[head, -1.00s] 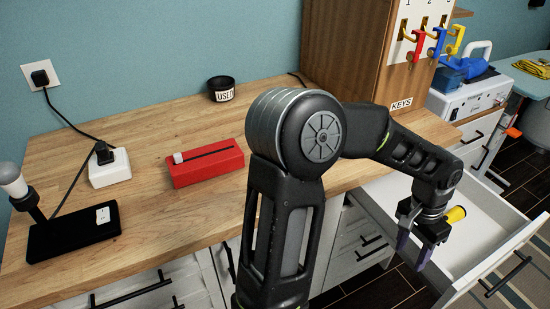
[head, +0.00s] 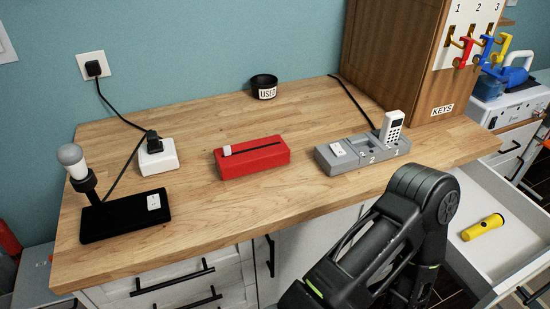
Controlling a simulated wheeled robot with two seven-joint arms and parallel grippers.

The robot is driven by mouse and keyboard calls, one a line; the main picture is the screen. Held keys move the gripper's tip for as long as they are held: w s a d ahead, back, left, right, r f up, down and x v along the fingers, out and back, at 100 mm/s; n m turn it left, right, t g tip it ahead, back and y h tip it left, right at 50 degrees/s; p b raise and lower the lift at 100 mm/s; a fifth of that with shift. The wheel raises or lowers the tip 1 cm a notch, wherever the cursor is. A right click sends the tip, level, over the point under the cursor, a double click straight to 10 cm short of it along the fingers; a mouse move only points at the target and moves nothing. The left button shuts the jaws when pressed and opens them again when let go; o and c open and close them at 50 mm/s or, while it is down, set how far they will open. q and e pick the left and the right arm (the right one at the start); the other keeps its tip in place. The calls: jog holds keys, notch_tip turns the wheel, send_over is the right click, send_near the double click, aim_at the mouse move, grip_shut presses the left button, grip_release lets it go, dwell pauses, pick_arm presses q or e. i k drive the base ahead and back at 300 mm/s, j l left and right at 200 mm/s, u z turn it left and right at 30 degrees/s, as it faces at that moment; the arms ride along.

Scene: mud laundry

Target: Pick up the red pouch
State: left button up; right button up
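One of my arms, black and bent, rises from the bottom edge to the right of the pouch, in front of the counter. Its gripper is not in view. My other arm and its gripper are not in view.
A white power block (head: 158,156) and black lamp base (head: 126,217) are left. A yellow flashlight (head: 482,228) lies in the open drawer (head: 512,258).

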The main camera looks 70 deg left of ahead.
aim_at(248, 157)
jog(key=u, duration=3.25)
jog(key=l+u, duration=0.15)
jog(key=l, duration=0.25)
jog(key=k+l, duration=0.1)
jog(key=l, duration=0.45)
jog(key=k+l, duration=0.1)
jog(key=l, duration=0.4)
